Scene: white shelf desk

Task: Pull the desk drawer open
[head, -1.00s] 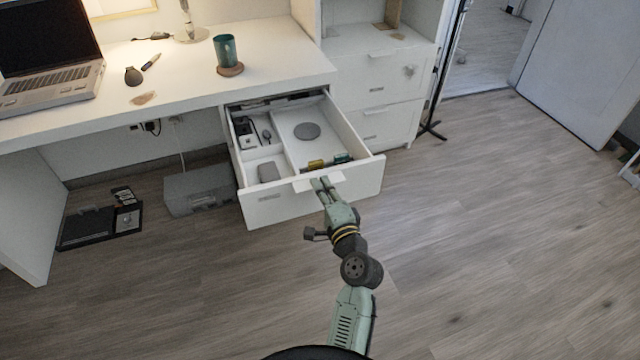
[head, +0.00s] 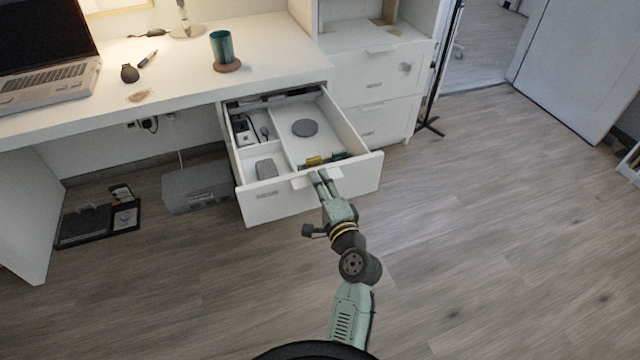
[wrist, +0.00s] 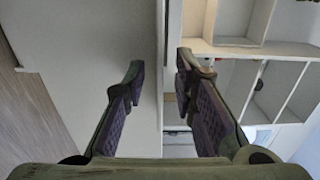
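The white desk drawer (head: 312,202) stands pulled well out from under the desk, its inside showing from above. A pale tab handle (head: 300,183) sits at the top of its front. My gripper (head: 318,174) is at that tab, with its two fingers slightly apart. In the wrist view, my gripper (wrist: 158,75) is open, one finger on each side of the drawer front's top edge (wrist: 172,60). A gap shows beside the left finger; whether the right finger touches the edge I cannot tell. The fingers partly hide the tab in the head view.
The drawer holds a dark round disc (head: 305,128), a grey block (head: 266,168) and small items. A laptop (head: 45,60) and a teal mug (head: 222,47) on a coaster are on the desktop (head: 180,75). A grey box (head: 195,188) lies below. Floor right of the drawer is clear.

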